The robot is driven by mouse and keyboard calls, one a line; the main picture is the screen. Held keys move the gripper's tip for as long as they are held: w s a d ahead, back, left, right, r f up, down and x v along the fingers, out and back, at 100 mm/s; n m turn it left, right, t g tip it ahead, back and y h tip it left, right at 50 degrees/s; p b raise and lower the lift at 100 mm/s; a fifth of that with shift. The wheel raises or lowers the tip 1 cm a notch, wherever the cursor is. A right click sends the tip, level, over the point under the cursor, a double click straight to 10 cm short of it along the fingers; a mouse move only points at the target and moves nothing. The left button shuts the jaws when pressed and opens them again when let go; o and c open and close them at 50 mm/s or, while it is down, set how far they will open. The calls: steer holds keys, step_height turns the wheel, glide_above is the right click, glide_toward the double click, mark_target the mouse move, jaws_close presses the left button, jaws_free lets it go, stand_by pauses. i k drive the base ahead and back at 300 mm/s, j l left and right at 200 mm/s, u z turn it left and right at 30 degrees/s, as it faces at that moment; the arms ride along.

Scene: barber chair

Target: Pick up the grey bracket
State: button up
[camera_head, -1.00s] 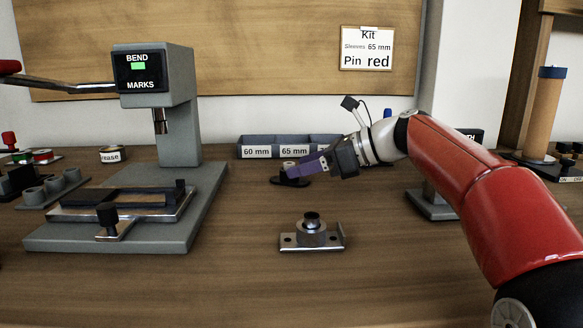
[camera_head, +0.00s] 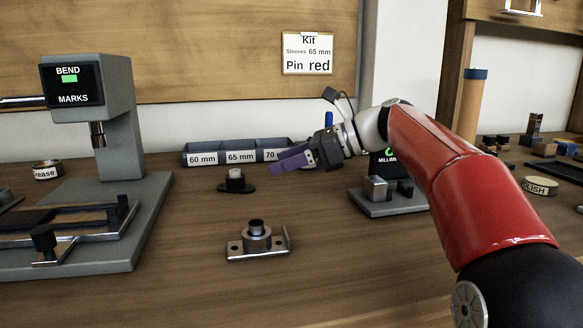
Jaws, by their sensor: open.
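The grey bracket (camera_head: 257,249) lies on the wooden table in the middle of the view. It is a flat metal plate with a hole, a raised edge at its right end and a round collar with a dark top on it. My gripper (camera_head: 275,165) has purple fingers and hangs behind and above the bracket, clearly apart from it. It points left and slightly down. It is open, with nothing seen between the fingers, though the gap hardly shows from this side.
Labelled bins (camera_head: 215,160) stand behind. A grey press (camera_head: 120,210) takes up the left, and a grey gauge (camera_head: 385,200) stands right. The table around the bracket is clear.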

mark_target(265, 245)
steer(key=k, duration=0.95)
